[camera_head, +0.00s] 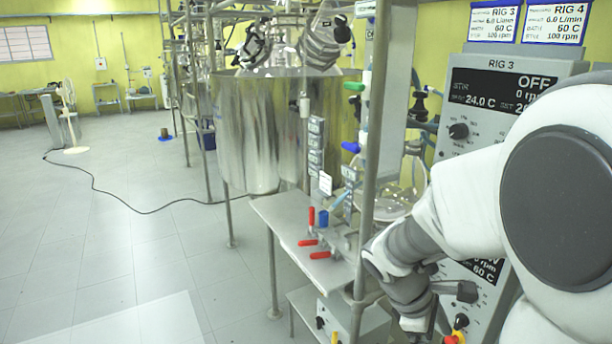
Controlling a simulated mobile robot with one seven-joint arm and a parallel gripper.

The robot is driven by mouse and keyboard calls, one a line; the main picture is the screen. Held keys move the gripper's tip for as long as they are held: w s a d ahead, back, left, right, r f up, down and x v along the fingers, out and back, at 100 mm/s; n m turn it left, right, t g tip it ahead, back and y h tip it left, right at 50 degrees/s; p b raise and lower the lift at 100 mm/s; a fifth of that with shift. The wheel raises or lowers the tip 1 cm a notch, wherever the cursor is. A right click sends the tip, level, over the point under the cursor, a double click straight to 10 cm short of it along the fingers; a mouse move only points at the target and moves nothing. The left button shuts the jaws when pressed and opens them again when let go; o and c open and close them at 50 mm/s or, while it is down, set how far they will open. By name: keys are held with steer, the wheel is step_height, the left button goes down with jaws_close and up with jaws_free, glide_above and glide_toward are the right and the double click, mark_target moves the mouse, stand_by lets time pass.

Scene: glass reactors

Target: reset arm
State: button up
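My white and grey arm fills the right side of the head view and bends down to the lower middle. My gripper (436,318) is at its end, low in front of the RIG 3 control panel (467,178). It is close to a knob with red and yellow parts (460,322); I cannot tell whether they touch. The fingers are small and partly hidden, so their opening and anything between them do not show clearly. The panel's upper display reads OFF and 24.0 C.
A metal shelf (283,222) with red-handled valves (311,242) stands left of my gripper, beside an upright frame post (372,120). A large steel vessel (245,130) stands behind. A cable (110,193) crosses the floor. The tiled floor at left is mostly clear.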

steer(key=s+a+r+m+t+y+p, duration=0.1)
steer(key=s+a+r+m+t+y, duration=0.1)
steer(key=r, duration=0.5)
steer(key=s+a+r+m+t+y+p, duration=0.1)
steer(key=s+a+r+m+t+y, duration=0.2)
steer(key=s+a+r+m, duration=0.3)
step_height(320, 180, up, 2)
steer(key=s+m, duration=0.1)
steer(key=m, duration=0.2)
steer(key=shift+s+a+t+y+p, duration=0.25)
steer(key=shift+s+t+y+p, duration=0.05)
steer(key=shift+y+p, duration=0.1)
steer(key=shift+s+a+r+m, duration=0.25)
steer(key=shift+s+a+m, duration=0.05)
steer(key=shift+m, duration=0.2)
steer(key=shift+c, duration=0.3)
